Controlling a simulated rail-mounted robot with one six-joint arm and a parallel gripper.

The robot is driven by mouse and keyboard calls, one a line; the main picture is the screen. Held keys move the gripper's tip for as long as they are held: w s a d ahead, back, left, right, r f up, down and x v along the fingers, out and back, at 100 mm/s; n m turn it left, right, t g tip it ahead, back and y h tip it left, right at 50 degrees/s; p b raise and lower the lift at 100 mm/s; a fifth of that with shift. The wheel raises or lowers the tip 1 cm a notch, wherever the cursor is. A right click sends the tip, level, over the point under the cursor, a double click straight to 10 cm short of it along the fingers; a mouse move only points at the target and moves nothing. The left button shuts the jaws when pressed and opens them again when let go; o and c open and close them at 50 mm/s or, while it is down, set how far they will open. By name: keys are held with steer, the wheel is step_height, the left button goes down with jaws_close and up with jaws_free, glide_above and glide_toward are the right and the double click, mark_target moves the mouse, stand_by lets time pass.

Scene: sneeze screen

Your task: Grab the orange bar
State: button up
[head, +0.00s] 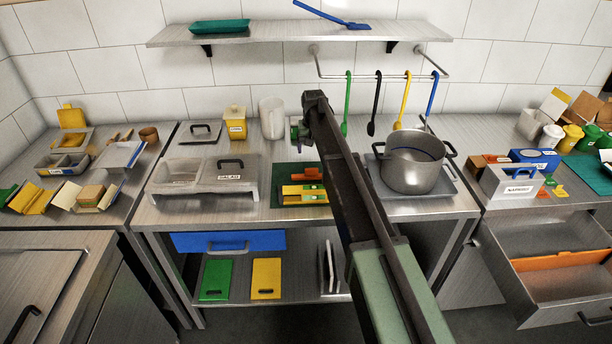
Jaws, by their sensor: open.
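An orange bar (555,260) lies across the inside of the open drawer at the lower right. Smaller orange and yellow pieces (306,174) lie on a dark green mat (283,200) on the middle counter, so a second orange piece is in view there. My gripper (302,136) is at the far end of my arm, above the back of the middle counter. It is open and small in the picture, with its fingers partly hidden by the arm. It is far to the left of the drawer and appears behind and above the mat pieces.
A large steel pot (412,165) stands right of my arm. A white caddy (512,184) stands above the open drawer (580,290). Utensils hang from a rail (385,77) under the wall shelf (280,35).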

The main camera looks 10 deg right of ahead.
mark_target(311, 169)
step_height(311, 169, down, 11)
steer(key=b, duration=1)
steer(key=shift+a, duration=0.15)
steer(key=shift+r, duration=0.3)
steer(key=c, duration=1)
